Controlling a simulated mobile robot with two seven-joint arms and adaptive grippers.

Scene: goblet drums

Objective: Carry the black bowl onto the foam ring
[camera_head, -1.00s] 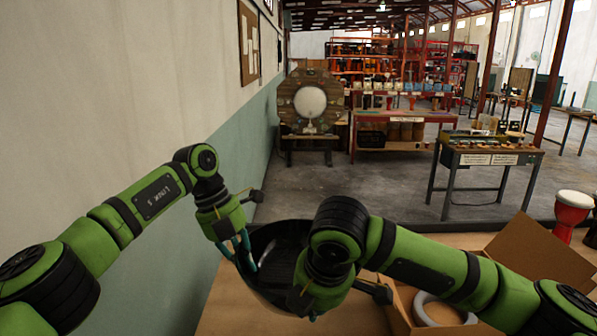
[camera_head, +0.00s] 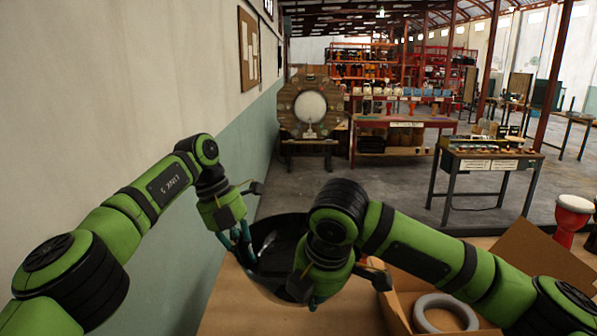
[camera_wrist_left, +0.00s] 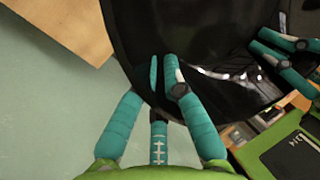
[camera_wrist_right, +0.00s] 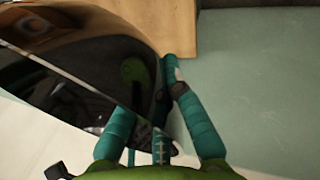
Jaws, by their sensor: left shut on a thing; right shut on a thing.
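The black bowl (camera_head: 272,248) is a wide, glossy, dark bowl between my two grippers. My left gripper (camera_head: 245,254) is shut on its left rim; in the left wrist view the teal fingers (camera_wrist_left: 165,82) pinch the bowl's edge (camera_wrist_left: 190,32). My right gripper (camera_head: 308,292) is shut on its right side. The right wrist view shows those fingers (camera_wrist_right: 166,95) at the bowl's rim (camera_wrist_right: 95,75). My right gripper's hand and wrist cover part of the bowl in the head view. The pale grey foam ring (camera_head: 446,297) lies in the open cardboard box to the right, apart from the bowl.
The cardboard box (camera_head: 541,257) has raised flaps near the ring. It stands on a brown tabletop (camera_head: 232,310), which is bare at the front left. A red-and-white goblet drum (camera_head: 572,216) stands beyond the box. A wall (camera_head: 110,90) runs along the left.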

